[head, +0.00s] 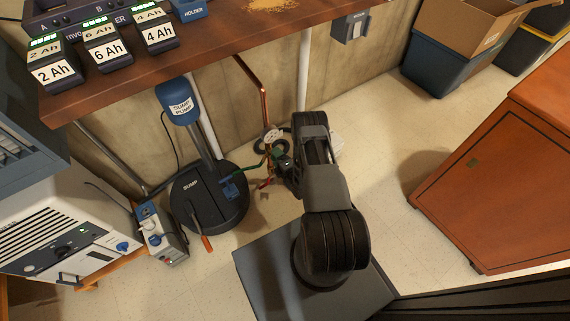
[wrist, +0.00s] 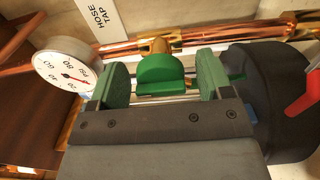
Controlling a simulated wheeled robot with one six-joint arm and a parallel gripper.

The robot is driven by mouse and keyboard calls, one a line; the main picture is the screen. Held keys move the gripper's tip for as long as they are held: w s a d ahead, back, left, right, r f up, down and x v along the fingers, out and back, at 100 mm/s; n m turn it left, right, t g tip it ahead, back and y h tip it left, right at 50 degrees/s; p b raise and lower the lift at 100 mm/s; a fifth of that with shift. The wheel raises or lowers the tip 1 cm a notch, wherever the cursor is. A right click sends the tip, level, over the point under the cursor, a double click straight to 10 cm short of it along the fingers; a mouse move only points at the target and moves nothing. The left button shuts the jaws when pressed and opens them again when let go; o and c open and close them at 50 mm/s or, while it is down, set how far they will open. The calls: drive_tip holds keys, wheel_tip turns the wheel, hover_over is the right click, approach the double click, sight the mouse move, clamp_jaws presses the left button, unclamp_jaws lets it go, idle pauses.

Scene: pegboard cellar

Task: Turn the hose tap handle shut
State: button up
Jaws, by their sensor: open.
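The hose tap handle (wrist: 160,80) is a green, flat piece on a brass fitting (wrist: 155,46) on the copper pipe in the wrist view. My gripper (wrist: 163,68) is open, with one green-padded finger on each side of the handle. Clear gaps show between the handle and both fingers. A white label (wrist: 101,14) reading HOSE TAP is above it. In the head view my gripper (head: 284,163) is low by the copper pipe (head: 264,105), and my arm hides most of the tap.
A round gauge (wrist: 67,72) is just left of my gripper in the wrist view. A dark round body and a red lever (wrist: 304,94) are at its right. In the head view the black sump lid (head: 208,203) stands left; the workbench (head: 215,50) overhangs.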

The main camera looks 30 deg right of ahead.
drive_tip(key=s+d+p, duration=0.1)
drive_tip(key=s+p, duration=0.2)
drive_tip(key=s, duration=1)
drive_tip(key=shift+d, duration=0.25)
